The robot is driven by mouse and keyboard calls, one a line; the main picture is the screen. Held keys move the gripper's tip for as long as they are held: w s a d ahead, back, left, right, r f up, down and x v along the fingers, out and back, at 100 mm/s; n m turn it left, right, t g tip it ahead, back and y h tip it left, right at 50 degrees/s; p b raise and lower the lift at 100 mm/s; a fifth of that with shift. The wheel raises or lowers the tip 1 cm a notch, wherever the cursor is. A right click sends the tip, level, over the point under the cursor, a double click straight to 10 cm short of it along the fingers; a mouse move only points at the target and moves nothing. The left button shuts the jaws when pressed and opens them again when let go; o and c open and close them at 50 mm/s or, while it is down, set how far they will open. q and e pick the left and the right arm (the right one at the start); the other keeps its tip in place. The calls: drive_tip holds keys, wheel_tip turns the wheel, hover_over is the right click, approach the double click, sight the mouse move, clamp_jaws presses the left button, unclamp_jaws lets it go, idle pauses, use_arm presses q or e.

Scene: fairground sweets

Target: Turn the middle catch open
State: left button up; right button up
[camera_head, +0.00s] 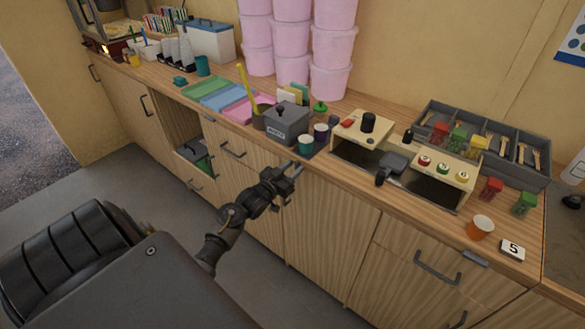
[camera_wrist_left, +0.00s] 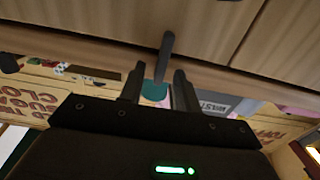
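My left gripper (camera_head: 290,170) is in front of the wooden counter's front edge, above the cabinet fronts. Its two fingers are apart in the left wrist view (camera_wrist_left: 159,78). A dark upright bar (camera_wrist_left: 166,50) shows between and beyond the fingertips there, against the cabinet front. It may be a catch or a handle; I cannot tell which, nor whether a finger touches it. In the head view the gripper hides this spot, and I cannot pick out the middle catch with certainty. My right gripper is not in view.
A cream unit with coloured knobs (camera_head: 443,168) stands to the right. An orange cup (camera_head: 480,227) is near the edge. A drawer handle (camera_head: 232,150) projects left of the gripper.

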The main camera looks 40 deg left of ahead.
use_arm(q)
clamp_jaws()
idle(0.4)
drive_tip(key=shift+r+n+p, duration=0.15)
drive_tip(key=shift+n+p, duration=0.8)
drive_tip(key=shift+n, duration=0.15)
drive_tip(key=n+p, duration=0.2)
drive_tip(key=n, duration=0.1)
drive_tip(key=shift+n, duration=0.4)
drive_tip(key=n+p, duration=0.4)
drive_tip(key=n, duration=0.2)
drive_tip(key=shift+w, duration=0.1)
drive_tip(key=n+p, duration=0.1)
drive_tip(key=n, duration=0.2)
drive_tip(key=shift+n, duration=0.3)
drive_tip(key=shift+d+n+p, duration=0.1)
drive_tip(key=shift+n+p, duration=0.65)
drive_tip(key=shift+n, duration=0.35)
